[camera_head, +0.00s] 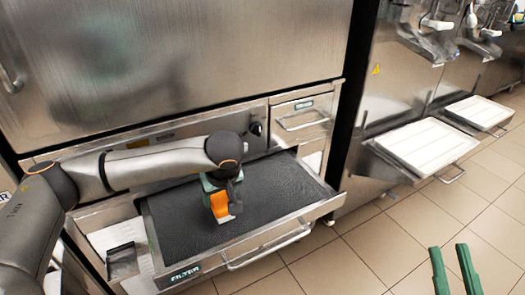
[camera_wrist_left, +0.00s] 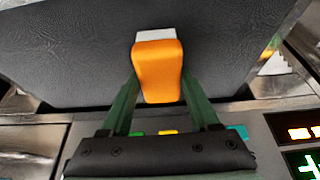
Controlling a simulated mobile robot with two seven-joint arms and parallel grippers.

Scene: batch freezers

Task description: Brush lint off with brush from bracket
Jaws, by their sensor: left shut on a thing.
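The brush (camera_head: 220,204), with an orange handle and white bristles, is in my left gripper (camera_head: 217,190). It is held over the dark grey filter surface (camera_head: 265,182) in the pulled-out drawer marked FILTER (camera_head: 185,273). In the left wrist view the orange handle (camera_wrist_left: 157,72) lies between the two green fingers, with the white bristle end (camera_wrist_left: 155,35) toward the dark surface (camera_wrist_left: 225,40). I cannot tell whether the bristles touch it. No lint shows clearly. My right gripper (camera_head: 454,272) is at the lower right over the floor, its green fingers apart and empty.
A small dark open holder (camera_head: 122,262), perhaps the bracket, sits at the drawer's left. The drawer has a front bar handle (camera_head: 268,248). A steel cabinet (camera_head: 170,50) rises behind it. White trays (camera_head: 427,150) jut out at right. Tiled floor (camera_head: 370,240) is clear.

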